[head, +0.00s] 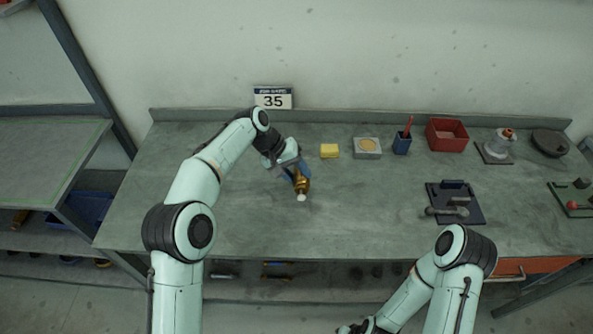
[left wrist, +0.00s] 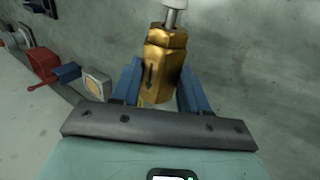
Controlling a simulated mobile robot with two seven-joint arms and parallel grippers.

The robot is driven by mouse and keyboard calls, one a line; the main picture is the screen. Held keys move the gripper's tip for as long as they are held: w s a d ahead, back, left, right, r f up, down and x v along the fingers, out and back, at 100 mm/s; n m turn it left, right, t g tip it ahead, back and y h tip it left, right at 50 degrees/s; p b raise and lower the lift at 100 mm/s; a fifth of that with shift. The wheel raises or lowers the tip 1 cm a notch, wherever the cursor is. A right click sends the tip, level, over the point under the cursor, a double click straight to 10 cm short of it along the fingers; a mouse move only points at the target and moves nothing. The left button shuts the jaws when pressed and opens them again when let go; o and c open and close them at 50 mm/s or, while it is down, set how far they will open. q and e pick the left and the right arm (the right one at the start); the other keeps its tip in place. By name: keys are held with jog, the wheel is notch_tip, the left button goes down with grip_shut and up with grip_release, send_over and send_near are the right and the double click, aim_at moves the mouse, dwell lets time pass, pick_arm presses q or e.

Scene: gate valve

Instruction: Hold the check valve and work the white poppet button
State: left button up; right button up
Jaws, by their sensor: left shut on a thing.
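The brass check valve (head: 302,184) is held over the left part of the grey bench. In the left wrist view the valve (left wrist: 163,58) is a gold hexagonal body with a dark arrow on its side. The white poppet button (head: 301,198) sticks out of its end, and it shows at the top of the left wrist view (left wrist: 174,5). My left gripper (head: 296,175) is shut on the valve, with a blue finger on each side of it. My right arm is at the lower right, with its gripper mostly cut off by the bottom edge.
A dark fixture (head: 455,203) lies at right. The front middle bench is clear.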

pick_arm(q)
jog(key=shift+f+b, duration=0.65)
jog(key=shift+f, duration=2.85)
pick_arm(e)
jog(key=shift+s+f, duration=0.7)
jog(key=shift+f, duration=0.15)
